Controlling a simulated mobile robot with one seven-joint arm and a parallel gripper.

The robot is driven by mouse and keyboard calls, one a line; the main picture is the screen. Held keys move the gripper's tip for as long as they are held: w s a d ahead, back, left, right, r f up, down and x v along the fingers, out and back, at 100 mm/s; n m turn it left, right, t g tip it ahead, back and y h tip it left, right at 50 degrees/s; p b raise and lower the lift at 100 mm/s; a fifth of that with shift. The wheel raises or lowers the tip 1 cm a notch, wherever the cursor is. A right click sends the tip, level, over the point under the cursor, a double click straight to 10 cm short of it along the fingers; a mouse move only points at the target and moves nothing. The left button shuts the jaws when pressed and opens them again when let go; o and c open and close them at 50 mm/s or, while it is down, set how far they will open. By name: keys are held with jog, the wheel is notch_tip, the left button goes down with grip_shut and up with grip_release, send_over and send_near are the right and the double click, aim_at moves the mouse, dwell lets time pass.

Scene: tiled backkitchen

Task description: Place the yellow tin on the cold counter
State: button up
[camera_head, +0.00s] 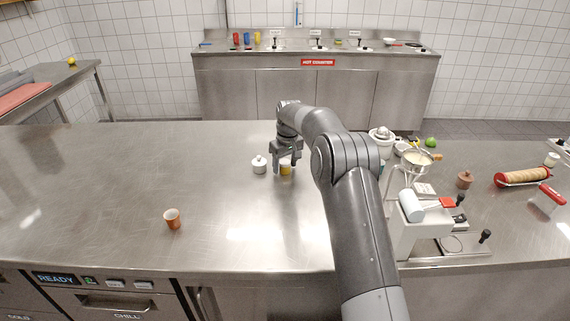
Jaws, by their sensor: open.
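A small yellow tin (285,170) stands on the near steel counter (110,190), just under my gripper. My gripper (285,168) points down with its fingers open, and the tin's top is partly hidden between or behind them. I cannot tell whether a finger touches the tin. The tin stands on the counter surface. A sign partly reading "COLD" (18,317) shows at the lower left edge, on the front of the near counter. A red "HOT COUNTER" sign (318,62) marks the back counter (225,75).
A white lidded pot (259,165) stands close left of my gripper. A citrus press (380,140), a sieve (418,158) and a white machine (415,225) crowd the right. The counter's left part is mostly clear.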

aim_at(288, 164)
notch_tip(288, 164, up, 12)
jog(key=s+r, duration=0.1)
jog(key=s+d+r+m+t, duration=0.1)
jog(key=s+d+r, duration=0.2)
jog(key=s+r, duration=0.35)
jog(key=s+d+r+m+t, duration=0.1)
jog(key=s+d+r, duration=0.2)
jog(key=s, duration=0.6)
jog(key=s+d+r+m, duration=0.1)
jog(key=s+d+r, duration=0.25)
jog(key=s, duration=0.45)
jog(key=s+d+f+m, duration=0.1)
jog(key=s+f, duration=0.1)
jog(key=s, duration=0.6)
jog(key=s+d+f+m+t, duration=0.1)
jog(key=s+d+f, duration=0.1)
jog(key=s, duration=0.7)
jog(key=s+d+f+m+t, duration=0.1)
jog(key=s+d+f, duration=0.1)
jog(key=s, duration=0.7)
jog(key=shift+s+f+m+h, duration=0.25)
jog(key=shift+f+m+h, duration=0.15)
jog(key=shift+f, duration=0.45)
